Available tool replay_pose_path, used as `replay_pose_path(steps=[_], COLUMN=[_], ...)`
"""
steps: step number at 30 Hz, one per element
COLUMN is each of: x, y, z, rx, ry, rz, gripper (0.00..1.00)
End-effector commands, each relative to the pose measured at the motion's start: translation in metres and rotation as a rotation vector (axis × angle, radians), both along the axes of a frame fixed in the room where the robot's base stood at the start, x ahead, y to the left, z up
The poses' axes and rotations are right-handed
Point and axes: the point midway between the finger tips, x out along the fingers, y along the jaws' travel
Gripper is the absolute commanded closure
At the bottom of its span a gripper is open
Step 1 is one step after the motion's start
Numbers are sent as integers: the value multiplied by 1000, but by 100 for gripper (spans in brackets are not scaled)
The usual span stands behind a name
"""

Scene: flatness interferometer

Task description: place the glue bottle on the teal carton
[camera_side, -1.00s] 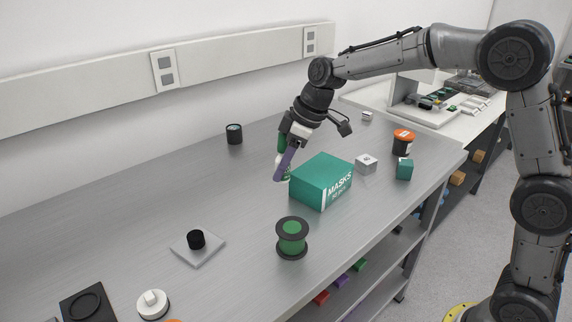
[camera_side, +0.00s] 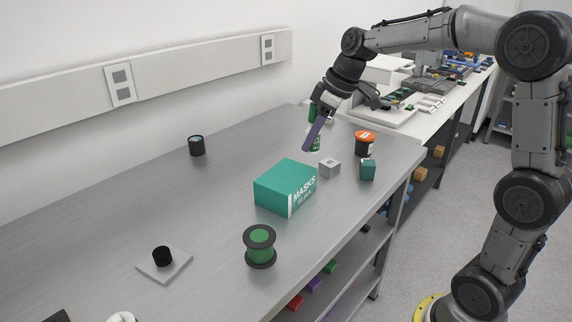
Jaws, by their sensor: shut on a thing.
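The teal carton (camera_side: 272,192), marked MASKS, sits on the grey metal bench with its flat top bare. My gripper (camera_side: 316,138) is shut on the glue bottle (camera_side: 316,147), a white and green bottle partly hidden behind a purple finger. The bottle is tilted slightly and appears held in the air behind and to the right of the carton, apart from it in the picture. Its exact height above the bench is hard to tell.
A grey cube (camera_side: 329,168), a teal cube (camera_side: 367,170) and an orange-lidded jar (camera_side: 365,143) stand right of the carton. A green spool (camera_side: 260,247) stands in front. A black cup (camera_side: 196,146) is at the back left. The bench left of the carton is largely clear.

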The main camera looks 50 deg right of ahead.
Motion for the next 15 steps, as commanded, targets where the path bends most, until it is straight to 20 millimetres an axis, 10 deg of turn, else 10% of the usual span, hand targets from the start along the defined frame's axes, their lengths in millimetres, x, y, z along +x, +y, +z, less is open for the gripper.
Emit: replay_pose_path(steps=[15], x=[80], y=[-11], z=[-65], rx=[0], ry=[-1], rz=[1], gripper=[100])
